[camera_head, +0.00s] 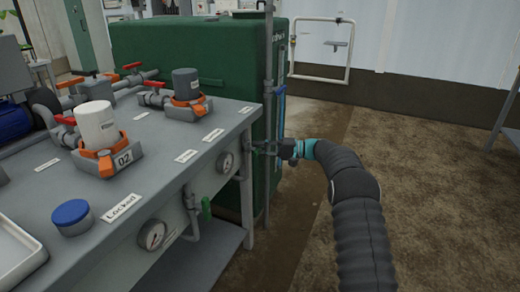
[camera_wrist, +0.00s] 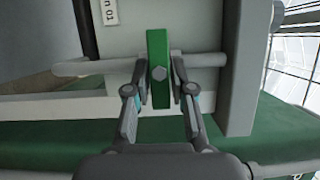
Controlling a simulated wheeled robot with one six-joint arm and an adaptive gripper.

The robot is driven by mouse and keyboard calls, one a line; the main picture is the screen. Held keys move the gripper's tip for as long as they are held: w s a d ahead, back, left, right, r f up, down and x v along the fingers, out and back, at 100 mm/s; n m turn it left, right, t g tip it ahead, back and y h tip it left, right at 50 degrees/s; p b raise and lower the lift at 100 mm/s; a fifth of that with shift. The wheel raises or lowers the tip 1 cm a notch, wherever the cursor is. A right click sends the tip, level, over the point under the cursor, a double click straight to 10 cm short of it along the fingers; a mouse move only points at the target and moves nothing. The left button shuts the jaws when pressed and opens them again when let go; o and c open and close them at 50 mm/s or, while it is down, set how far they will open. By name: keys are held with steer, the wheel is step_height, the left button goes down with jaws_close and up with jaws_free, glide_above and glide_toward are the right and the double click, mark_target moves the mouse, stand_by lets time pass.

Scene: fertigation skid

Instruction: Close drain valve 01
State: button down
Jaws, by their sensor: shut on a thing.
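In the wrist view, the green lever handle (camera_wrist: 158,42) of drain valve 01 has a hex bolt on it. It stands crosswise to the grey pipe (camera_wrist: 85,67) behind it. A white label above, partly cut off, ends in "n 01" (camera_wrist: 109,12). My gripper (camera_wrist: 159,88) is shut on the handle, one finger on each side. In the head view, my gripper (camera_head: 284,149) reaches the far end of the grey bench from the right. The handle is too small and covered to make out there.
A green tank (camera_head: 200,50) stands behind the bench, with a thin upright pipe (camera_head: 268,80) near my gripper. The floor (camera_head: 430,180) to the right is clear.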

steer(key=c, duration=1.1)
jaws_free()
steer(key=shift+d, duration=0.1)
steer(key=d, duration=1.1)
steer(key=shift+w+d+f, duration=0.1)
steer(key=shift+w+d, duration=0.15)
steer(key=shift+d, duration=0.15)
